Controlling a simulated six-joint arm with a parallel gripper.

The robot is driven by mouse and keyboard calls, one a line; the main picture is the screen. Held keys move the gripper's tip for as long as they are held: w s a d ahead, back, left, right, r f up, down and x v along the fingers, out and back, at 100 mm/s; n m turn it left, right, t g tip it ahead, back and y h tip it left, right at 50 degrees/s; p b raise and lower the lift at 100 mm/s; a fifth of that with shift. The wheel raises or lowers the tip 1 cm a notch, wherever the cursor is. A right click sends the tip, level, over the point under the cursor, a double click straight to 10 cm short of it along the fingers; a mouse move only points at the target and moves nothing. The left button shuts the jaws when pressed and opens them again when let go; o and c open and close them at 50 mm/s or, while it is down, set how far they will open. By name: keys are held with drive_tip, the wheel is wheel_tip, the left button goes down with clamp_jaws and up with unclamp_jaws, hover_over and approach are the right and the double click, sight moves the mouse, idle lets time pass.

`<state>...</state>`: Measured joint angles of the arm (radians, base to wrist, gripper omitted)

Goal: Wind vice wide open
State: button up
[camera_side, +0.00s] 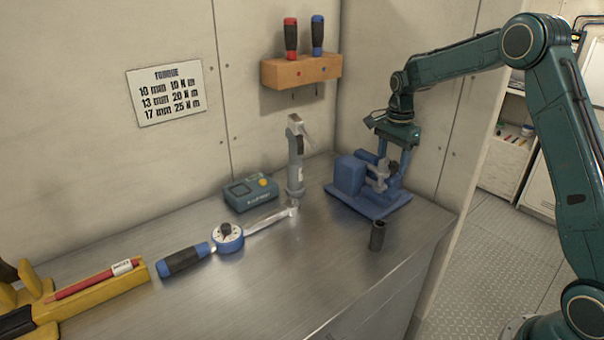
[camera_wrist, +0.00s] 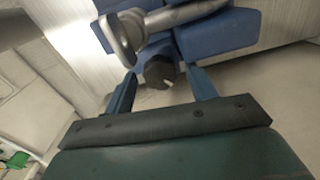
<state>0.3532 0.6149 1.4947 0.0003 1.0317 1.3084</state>
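The blue vice (camera_side: 349,176) stands on its base plate at the right end of the metal bench. Its grey metal jaw or screw parts (camera_side: 377,178) show on its right side, and the blue body also shows in the wrist view (camera_wrist: 218,33). My gripper (camera_side: 392,165) points down over the vice's right side. In the wrist view its two blue fingers (camera_wrist: 161,77) are apart. A dark round knob (camera_wrist: 159,71) lies between the fingertips, with a gap on each side. A grey rounded bar (camera_wrist: 165,19) crosses beyond it. The jaw opening is hard to make out.
A dark upright tube (camera_side: 377,236) stands in front of the vice. A grey upright tool (camera_side: 295,165), a torque wrench with dial (camera_side: 228,238) and a teal box (camera_side: 250,192) lie to the left. A wooden rack (camera_side: 300,70) holds two screwdrivers above. A yellow tray (camera_side: 100,298) is front left.

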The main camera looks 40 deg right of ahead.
sight(392, 163)
drive_tip(key=shift+r, duration=0.1)
idle(0.3)
wheel_tip(392, 163, up, 14)
drive_tip(key=shift+f, duration=0.2)
idle(0.5)
drive_tip(key=shift+m, duration=0.3)
drive_tip(key=m, duration=0.5)
drive_tip(key=shift+f, duration=0.1)
idle(0.3)
wheel_tip(392, 163, down, 14)
drive_tip(key=shift+r, duration=0.1)
idle(0.7)
drive_tip(key=shift+c, duration=0.2)
drive_tip(key=c, duration=1)
